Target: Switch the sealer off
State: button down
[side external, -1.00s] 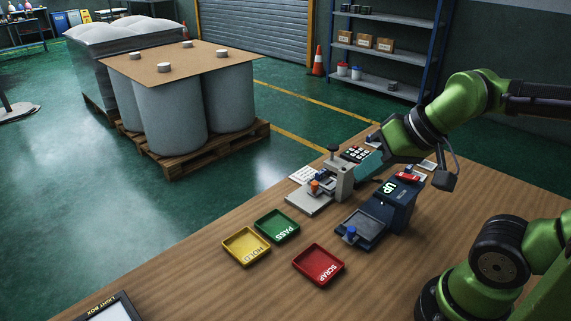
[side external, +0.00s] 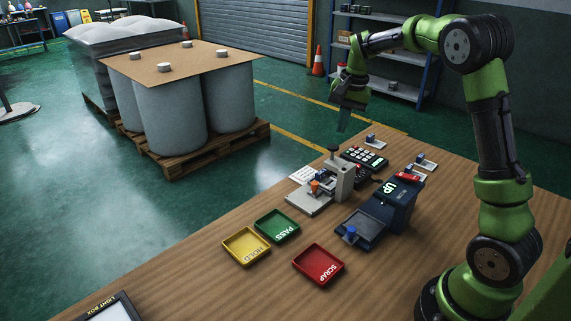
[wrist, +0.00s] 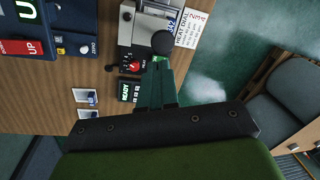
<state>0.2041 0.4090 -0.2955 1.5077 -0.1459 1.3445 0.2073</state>
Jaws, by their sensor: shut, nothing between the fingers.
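My gripper (side external: 343,122) hangs above the table's far edge in the side view, shut and empty, clear of everything. Its teal fingers (wrist: 158,80) also show shut in the wrist view. A grey press (side external: 343,178) with a dark round knob, probably the sealer, stands on the table below it; its knob (wrist: 162,42) is near my fingertips in the wrist picture. Beside it are a red control marked HEAT (wrist: 131,66) and a small dark panel reading READY (wrist: 129,91). I cannot make out the switch position.
A dark blue unit (side external: 397,205) shows UP on its display. Yellow HOLD (side external: 246,246), green PASS (side external: 277,226) and red SCRAP (side external: 318,264) trays lie in front. Air around my gripper is clear.

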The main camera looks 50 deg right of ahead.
jog(key=w+d+m+g, duration=0.1)
jog(key=w+d+m, duration=0.4)
jog(key=shift+d+f+g, duration=0.3)
jog(key=shift+d, duration=0.1)
jog(key=shift+s, duration=0.15)
jog(key=shift+s+r, duration=0.25)
jog(key=shift+s, duration=0.35)
notch_tip(320, 180, up, 14)
jog(key=s, duration=0.2)
jog(key=shift+f, duration=0.1)
dwell(0.4)
